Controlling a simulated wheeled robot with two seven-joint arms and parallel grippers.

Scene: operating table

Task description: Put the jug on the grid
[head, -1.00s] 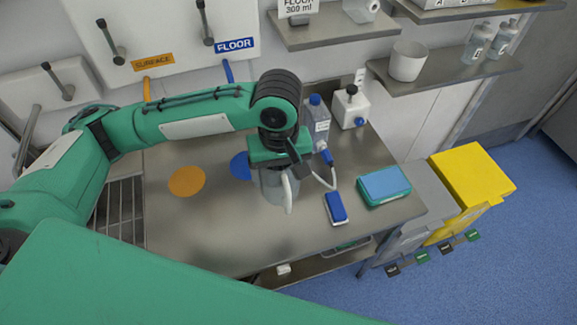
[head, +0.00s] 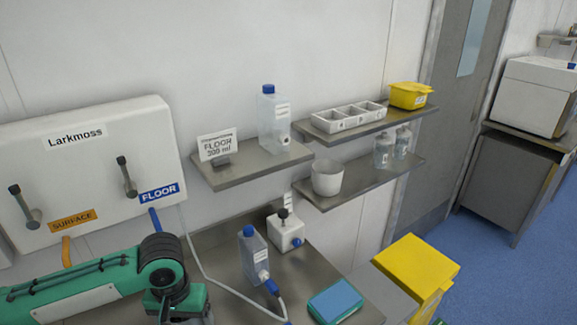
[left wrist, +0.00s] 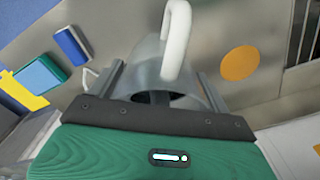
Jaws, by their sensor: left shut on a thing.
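The jug (left wrist: 177,42), grey and see-through with a white handle, shows in the left wrist view. My left gripper (left wrist: 158,85) is shut on it, with one finger on each side of its body. Its lower part is hidden by the gripper. In the head view the jug and my left fingertips are below the picture's edge; only my left arm shows at the bottom left. The grid (left wrist: 304,30), a set of dark bars, is partly visible at the top right of the left wrist view. My right gripper is not in view.
An orange disc (left wrist: 240,63) marks the steel counter near the grid. A clear bottle (head: 252,258) with a hose, a white container (head: 286,232) and a blue-topped teal box (head: 335,300) stand on the counter. Wall shelves (head: 250,166) hold more containers.

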